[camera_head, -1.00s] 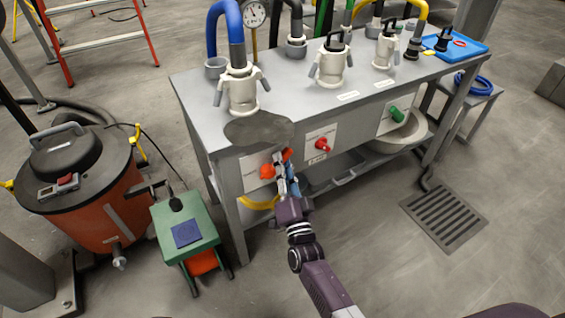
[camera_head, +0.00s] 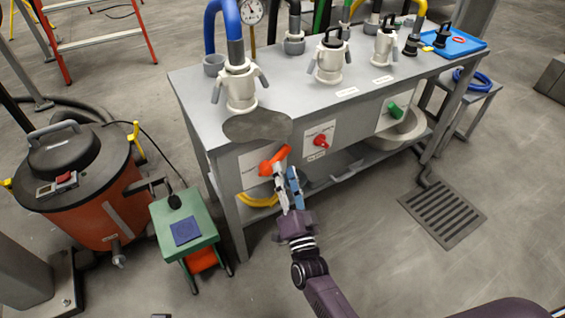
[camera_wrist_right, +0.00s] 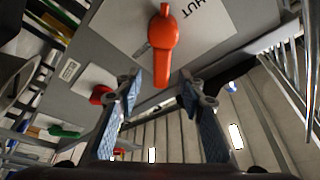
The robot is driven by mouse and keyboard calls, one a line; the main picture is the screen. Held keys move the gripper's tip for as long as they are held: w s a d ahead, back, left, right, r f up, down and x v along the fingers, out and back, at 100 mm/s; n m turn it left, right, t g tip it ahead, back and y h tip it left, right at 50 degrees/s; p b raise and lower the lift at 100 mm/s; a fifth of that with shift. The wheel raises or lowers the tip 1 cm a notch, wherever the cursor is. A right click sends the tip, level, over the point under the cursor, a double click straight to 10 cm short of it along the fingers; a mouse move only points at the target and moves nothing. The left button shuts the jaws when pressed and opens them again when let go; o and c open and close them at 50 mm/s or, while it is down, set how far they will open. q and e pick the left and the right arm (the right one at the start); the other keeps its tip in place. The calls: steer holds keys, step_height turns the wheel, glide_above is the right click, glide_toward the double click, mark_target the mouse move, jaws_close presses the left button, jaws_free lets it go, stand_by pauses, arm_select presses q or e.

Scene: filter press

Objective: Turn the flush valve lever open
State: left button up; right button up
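An orange lever (camera_head: 274,160) sits on a white label plate on the bench's front panel, at the left end. In the head view it slants up to the right. In the right wrist view the lever (camera_wrist_right: 163,45) shows its round hub at the top and its arm pointing down; letters reading "HUT" stand beside it. My right gripper (camera_head: 287,175) is just below the lever in the head view. Its blue-padded fingers are apart with nothing held, and in the wrist view the lever's end lies between and beyond the fingertips (camera_wrist_right: 159,82). My left gripper is not in view.
A red lever (camera_head: 321,141) and a green lever (camera_head: 395,110) sit farther right on the same panel. The grey bench (camera_head: 190,95) carries white fittings and hoses. A green stool (camera_head: 184,222) and an orange drum (camera_head: 95,215) stand left.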

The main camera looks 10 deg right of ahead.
steer(key=v, duration=0.7)
steer(key=shift+s, duration=0.3)
steer(key=shift+f, duration=0.2)
